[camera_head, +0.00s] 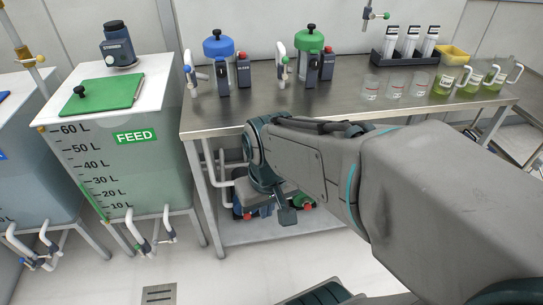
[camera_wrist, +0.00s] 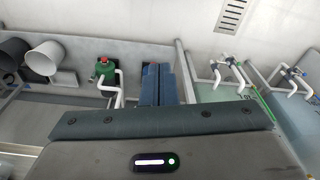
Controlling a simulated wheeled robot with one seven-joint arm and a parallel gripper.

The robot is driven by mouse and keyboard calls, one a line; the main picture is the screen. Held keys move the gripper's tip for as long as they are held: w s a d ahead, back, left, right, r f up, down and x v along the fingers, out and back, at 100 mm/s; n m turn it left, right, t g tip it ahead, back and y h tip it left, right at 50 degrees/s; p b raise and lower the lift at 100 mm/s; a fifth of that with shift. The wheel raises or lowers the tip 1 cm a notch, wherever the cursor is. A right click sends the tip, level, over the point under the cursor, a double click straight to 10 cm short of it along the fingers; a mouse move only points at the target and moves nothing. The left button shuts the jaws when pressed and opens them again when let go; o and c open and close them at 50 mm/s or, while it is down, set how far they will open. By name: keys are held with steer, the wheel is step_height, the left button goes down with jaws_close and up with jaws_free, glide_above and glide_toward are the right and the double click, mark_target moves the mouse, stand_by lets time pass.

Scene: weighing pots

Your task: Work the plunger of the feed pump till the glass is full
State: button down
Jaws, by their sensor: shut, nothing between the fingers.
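Two pump-like units stand on the steel bench: one with a blue lid (camera_head: 218,47) and one with a green lid (camera_head: 309,41), each with a black knob on top. The green lid matches the green FEED sign (camera_head: 135,136) on the left tank, but I read no pump name. Several clear glasses with red marks (camera_head: 396,88) stand right of the units and look empty. My gripper (camera_head: 287,216) hangs in front of the bench, below its top, pointing down. Its shut fingers also show in the wrist view (camera_wrist: 158,84), with nothing between them.
The FEED tank (camera_head: 120,165) stands left of the bench (camera_head: 340,100). Jugs of yellow-green liquid (camera_head: 446,82) and a black rack (camera_head: 405,57) are at the bench's right.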

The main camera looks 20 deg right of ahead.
steer(key=w+d+f+m+b, duration=0.2)
steer(key=w+f+m+b, duration=0.2)
steer(key=w+f, duration=1)
steer(key=m+t+h+b, duration=0.2)
steer(key=t+h+b, duration=0.4)
steer(key=h+b, duration=0.55)
glide_toward(308, 207)
steer(key=s+d+f, duration=0.4)
steer(key=s, duration=0.3)
steer(key=shift+s+f+h+p, duration=0.2)
steer(key=shift+f+h+p, duration=0.05)
steer(key=shift+h+p, duration=0.1)
steer(key=w+b, duration=0.2)
steer(key=w, duration=0.1)
steer(key=w+d+b, duration=0.1)
steer(key=w+b, duration=0.1)
steer(key=w, duration=0.1)
steer(key=shift+w+d+f, duration=0.25)
steer(key=shift+w, duration=0.15)
steer(key=shift+w+d+r+b, duration=0.1)
steer(key=shift+w+r+b, duration=0.05)
steer(key=shift+w+b, duration=0.3)
steer(key=shift+w+d+r+b, duration=0.1)
steer(key=shift+w+b, duration=0.2)
steer(key=shift+w, duration=0.15)
